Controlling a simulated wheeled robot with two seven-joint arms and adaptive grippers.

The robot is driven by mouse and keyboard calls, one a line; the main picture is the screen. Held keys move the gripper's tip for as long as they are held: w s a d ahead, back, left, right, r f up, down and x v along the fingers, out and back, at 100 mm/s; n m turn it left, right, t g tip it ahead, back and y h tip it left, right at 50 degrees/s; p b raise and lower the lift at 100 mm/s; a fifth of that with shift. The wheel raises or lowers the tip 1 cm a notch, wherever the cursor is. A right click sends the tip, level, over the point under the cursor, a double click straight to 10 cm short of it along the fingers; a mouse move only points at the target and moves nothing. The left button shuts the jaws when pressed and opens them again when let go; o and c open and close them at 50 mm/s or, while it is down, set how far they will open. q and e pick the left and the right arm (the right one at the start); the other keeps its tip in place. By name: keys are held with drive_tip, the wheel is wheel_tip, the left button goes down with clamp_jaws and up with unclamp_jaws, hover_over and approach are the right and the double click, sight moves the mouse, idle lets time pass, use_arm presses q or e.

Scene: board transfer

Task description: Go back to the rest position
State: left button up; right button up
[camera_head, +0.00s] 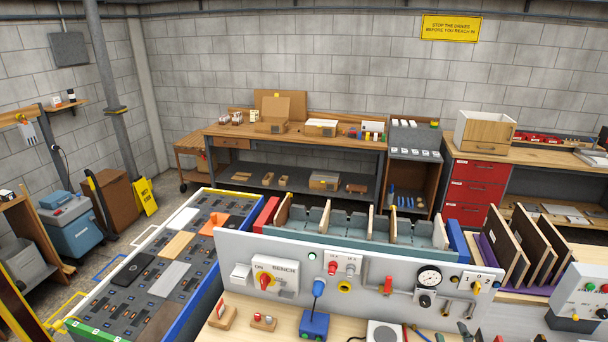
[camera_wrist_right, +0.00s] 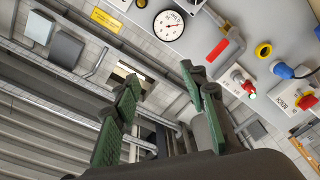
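My right gripper (camera_wrist_right: 160,80) shows in the right wrist view with its two green-padded fingers spread apart and nothing between them. In the head view only small dark parts, probably of this gripper, show at the bottom edge, right of centre, in front of the grey control panel (camera_head: 225,255). My left gripper is not in view. A grey-green slotted rack (camera_head: 330,235) with several upright wooden dividers stands behind the panel. Several dark boards (camera_head: 535,248) stand upright in a purple-sided holder at the right.
The panel carries switches, knobs and a round gauge (camera_head: 429,277), also seen in the right wrist view (camera_wrist_right: 168,25). A wide low-walled tray (camera_head: 196,308) of flat parts lies at left. A blue box (camera_head: 313,325) sits on the near wooden top. Workbenches line the back wall.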

drive_tip(key=s+d+f+m+g+h, duration=0.1)
drive_tip(key=s+d+f+m+g, duration=0.1)
drive_tip(key=f, duration=0.4)
drive_tip(key=s+d+f+m+g+h, duration=0.1)
drive_tip(key=s+d+f+m+g, duration=0.15)
drive_tip(key=f, duration=0.35)
drive_tip(key=s+a+f+m+g+y, duration=0.25)
drive_tip(key=s+f+g, duration=0.25)
drive_tip(key=s+f, duration=0.5)
drive_tip(key=s+a+f+m+g+y, duration=0.15)
drive_tip(key=s+a+f+g, duration=0.3)
drive_tip(key=s+f, duration=0.55)
wheel_tip(320, 180, down, 29)
drive_tip(key=g+b, duration=0.1)
drive_tip(key=g, duration=0.1)
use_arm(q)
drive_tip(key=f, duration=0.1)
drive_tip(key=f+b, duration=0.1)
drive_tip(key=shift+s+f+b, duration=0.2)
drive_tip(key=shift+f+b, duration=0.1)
use_arm(e)
drive_tip(key=s+f+n+g, duration=0.1)
drive_tip(key=s+f, duration=1.9)
drive_tip(key=shift+a+f, duration=0.2)
drive_tip(key=shift+a, duration=0.05)
drive_tip(key=shift+s+f, duration=0.1)
drive_tip(key=shift+s, duration=0.3)
